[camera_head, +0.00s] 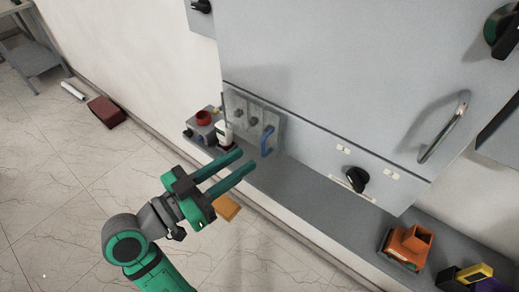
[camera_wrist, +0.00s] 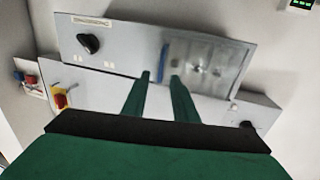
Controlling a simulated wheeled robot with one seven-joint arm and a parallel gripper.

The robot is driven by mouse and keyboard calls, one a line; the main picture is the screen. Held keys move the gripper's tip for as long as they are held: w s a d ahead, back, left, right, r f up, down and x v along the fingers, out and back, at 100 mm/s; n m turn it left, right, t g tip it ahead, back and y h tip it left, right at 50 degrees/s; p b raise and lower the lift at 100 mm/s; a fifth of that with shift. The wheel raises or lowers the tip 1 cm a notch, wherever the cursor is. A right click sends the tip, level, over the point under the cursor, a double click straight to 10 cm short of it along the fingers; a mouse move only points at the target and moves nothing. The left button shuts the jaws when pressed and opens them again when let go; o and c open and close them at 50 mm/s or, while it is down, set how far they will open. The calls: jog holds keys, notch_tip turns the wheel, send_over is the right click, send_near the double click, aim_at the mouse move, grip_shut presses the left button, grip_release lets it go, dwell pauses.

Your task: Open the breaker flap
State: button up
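The breaker flap (camera_head: 250,108) is a pale, see-through panel low on the grey cabinet, with round knobs behind it. Its blue handle (camera_head: 267,140) is upright at the flap's right edge in the head view. The flap also shows in the wrist view (camera_wrist: 207,65), where the handle (camera_wrist: 163,62) lies just beyond and between my fingertips. The flap looks shut. My gripper (camera_head: 244,162) has two parallel green fingers, apart and empty, below and left of the handle in the head view. In the wrist view the fingertips (camera_wrist: 160,76) point at the handle; contact cannot be told.
A grey ledge (camera_head: 290,185) runs under the cabinet. A black rotary knob (camera_head: 357,179) and a long handle (camera_head: 443,127) project from the cabinet.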

aim_at(263, 148)
jog(key=shift+x, duration=2.95)
grip_shut()
